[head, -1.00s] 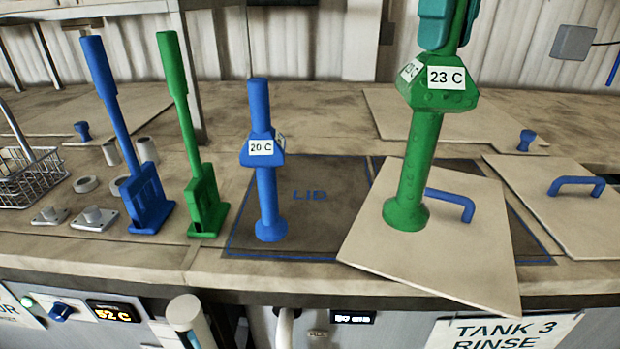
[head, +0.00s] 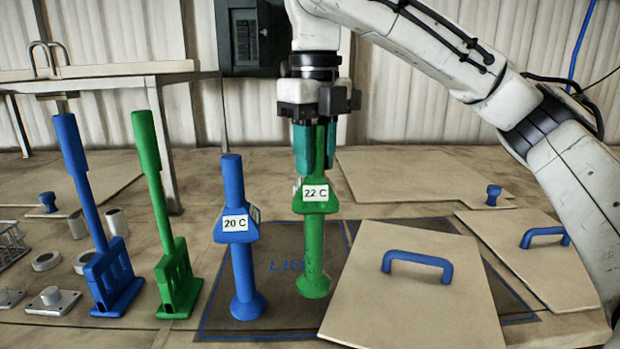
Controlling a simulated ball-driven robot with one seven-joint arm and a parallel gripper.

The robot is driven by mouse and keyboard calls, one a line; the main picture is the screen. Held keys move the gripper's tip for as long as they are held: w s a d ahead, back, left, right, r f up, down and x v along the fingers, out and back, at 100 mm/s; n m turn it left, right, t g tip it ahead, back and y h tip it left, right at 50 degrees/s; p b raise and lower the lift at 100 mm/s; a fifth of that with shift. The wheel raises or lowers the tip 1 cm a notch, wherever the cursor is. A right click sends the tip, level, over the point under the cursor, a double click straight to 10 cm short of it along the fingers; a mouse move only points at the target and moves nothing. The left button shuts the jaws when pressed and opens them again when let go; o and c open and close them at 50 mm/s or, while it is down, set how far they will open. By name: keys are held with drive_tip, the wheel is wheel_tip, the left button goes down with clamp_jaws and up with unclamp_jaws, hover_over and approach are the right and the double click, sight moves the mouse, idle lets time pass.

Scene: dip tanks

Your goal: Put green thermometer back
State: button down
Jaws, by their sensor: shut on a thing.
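The green thermometer (head: 314,254) is upright in the head view, with a white label reading 22 C. Its round foot is over the dark blue-outlined LID patch, just right of the blue thermometer; I cannot tell whether it touches the surface. My gripper (head: 317,150) is shut on its upper stem from above, teal fingers on either side. The blue thermometer (head: 240,262), labelled 20 C, stands upright on the left part of the dark patch (head: 270,322).
A tan lid with a blue handle (head: 416,264) lies askew over the patch's right side, close to the green thermometer. A green paddle (head: 175,270) and a blue paddle (head: 108,275) stand at left. Another lid (head: 535,262) lies at right.

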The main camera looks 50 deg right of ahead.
sight(310, 179)
drive_tip(key=shift+w+f, duration=0.3)
drive_tip(key=shift+w+d+f, duration=0.1)
drive_tip(key=shift+w+f, duration=0.05)
drive_tip(key=shift+f, duration=0.75)
drive_tip(key=shift+w+f, duration=0.1)
drive_tip(key=shift+f, duration=0.95)
drive_tip(key=c, duration=0.8)
unclamp_jaws()
wheel_tip(310, 179, up, 12)
drive_tip(key=shift+r+p, duration=0.15)
drive_tip(key=shift+p, duration=0.4)
